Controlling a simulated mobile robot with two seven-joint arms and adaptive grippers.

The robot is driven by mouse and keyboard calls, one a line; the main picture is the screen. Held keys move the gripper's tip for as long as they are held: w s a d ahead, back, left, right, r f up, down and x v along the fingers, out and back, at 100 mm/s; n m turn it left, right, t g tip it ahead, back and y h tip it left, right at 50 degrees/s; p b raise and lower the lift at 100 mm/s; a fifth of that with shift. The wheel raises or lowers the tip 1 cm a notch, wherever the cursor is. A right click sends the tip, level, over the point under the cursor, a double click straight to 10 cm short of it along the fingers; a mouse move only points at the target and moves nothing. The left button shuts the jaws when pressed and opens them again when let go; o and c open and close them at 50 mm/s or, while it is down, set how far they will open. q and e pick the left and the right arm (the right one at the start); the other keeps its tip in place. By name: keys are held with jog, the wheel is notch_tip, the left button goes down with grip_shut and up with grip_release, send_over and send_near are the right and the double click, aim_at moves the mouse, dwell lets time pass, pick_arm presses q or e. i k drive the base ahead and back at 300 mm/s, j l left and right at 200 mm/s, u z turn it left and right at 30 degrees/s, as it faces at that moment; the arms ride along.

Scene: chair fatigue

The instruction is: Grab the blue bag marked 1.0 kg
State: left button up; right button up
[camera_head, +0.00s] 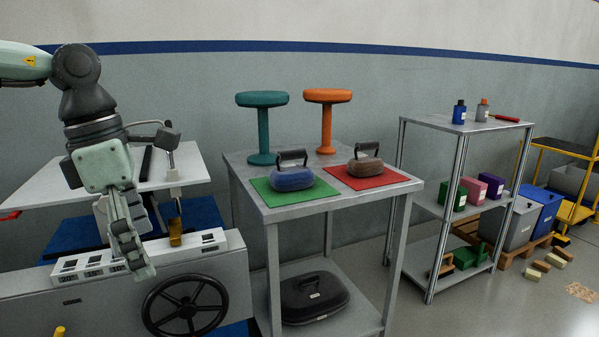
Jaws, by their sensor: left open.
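A blue bag (292,179) with a black handle sits on a green mat (262,195) on the grey table. A small pale label shows on its front, too small to read. My left gripper (138,266) is open and empty. It hangs pointing down at the left, over the machine with the handwheel and well to the left of the blue bag. My right gripper is not in view.
A brown bag (365,166) sits on a red mat (398,180) beside the green one. A teal stool (263,130) and an orange stool (327,120) stand behind the bags. A black case (314,298) lies on the lower shelf. A shelf unit (430,207) stands to the right.

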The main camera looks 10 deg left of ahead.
aim_at(287, 178)
jog(key=i+l, duration=0.15)
jog(key=i, duration=0.3)
jog(key=i+l, duration=0.2)
jog(key=i, duration=0.2)
jog(key=i+l, duration=0.15)
jog(key=i, duration=0.3)
jog(key=i+l, duration=0.15)
jog(key=i, duration=0.25)
